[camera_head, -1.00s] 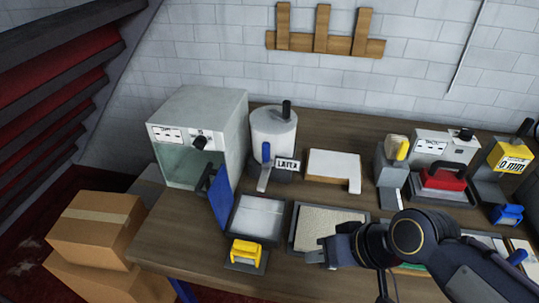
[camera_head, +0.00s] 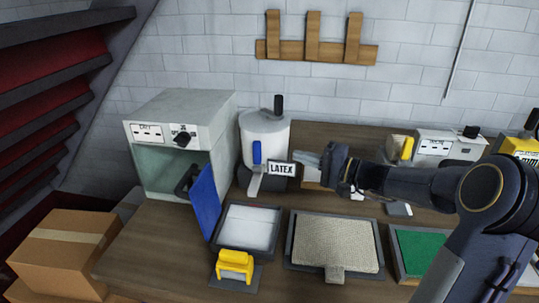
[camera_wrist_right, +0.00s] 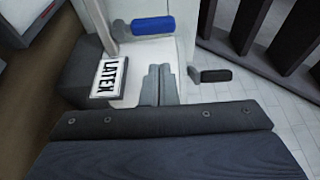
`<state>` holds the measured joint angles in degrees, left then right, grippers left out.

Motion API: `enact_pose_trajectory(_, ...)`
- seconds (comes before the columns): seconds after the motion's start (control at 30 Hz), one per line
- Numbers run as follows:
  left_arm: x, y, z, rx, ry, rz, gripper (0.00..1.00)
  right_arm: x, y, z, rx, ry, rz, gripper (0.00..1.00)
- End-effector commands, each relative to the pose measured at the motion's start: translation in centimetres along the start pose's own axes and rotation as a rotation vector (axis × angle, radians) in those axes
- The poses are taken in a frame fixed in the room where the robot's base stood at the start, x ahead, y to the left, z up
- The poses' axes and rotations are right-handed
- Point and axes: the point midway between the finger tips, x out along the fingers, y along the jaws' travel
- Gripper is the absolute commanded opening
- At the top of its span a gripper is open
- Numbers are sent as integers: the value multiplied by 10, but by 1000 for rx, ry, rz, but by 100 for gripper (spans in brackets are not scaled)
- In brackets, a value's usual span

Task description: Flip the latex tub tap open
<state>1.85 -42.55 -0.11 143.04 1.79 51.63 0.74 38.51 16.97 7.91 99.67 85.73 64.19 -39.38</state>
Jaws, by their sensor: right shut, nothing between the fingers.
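The latex tub (camera_head: 265,128) is a white cylinder with a black knob on top, at the back of the bench. Its tap has a blue handle (camera_head: 257,152), upright in the head view, above a pale spout (camera_head: 254,186). My right gripper (camera_head: 310,160) is shut and empty, just right of the sign and apart from the handle. In the right wrist view, the closed fingertips (camera_wrist_right: 158,72) point toward the tub, with the blue handle (camera_wrist_right: 153,26) beyond them and the sign (camera_wrist_right: 110,77) to their left. My left gripper is not in view.
A grey box (camera_head: 180,110) with an open blue door (camera_head: 205,203) stands left of the tub. In front are a tray (camera_head: 247,254) and a yellow-handled tool (camera_head: 235,262). A tray with a beige rug piece (camera_head: 333,240) lies right of them.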

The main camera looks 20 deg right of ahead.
Motion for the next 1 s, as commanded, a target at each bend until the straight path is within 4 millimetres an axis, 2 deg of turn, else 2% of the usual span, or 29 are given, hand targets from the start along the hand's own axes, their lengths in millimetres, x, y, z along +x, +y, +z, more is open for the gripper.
enact_pose_trajectory(0.3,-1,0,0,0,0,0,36,1,-1,0,0,1,-3,0)
enact_pose_trajectory(0.43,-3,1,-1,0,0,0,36,9,-2,0,1,-2,-3,0)
enact_pose_trajectory(0.8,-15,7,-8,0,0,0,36,73,-2,0,2,-3,-2,0)
enact_pose_trajectory(1.0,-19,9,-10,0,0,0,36,96,-2,0,2,-2,-2,0)
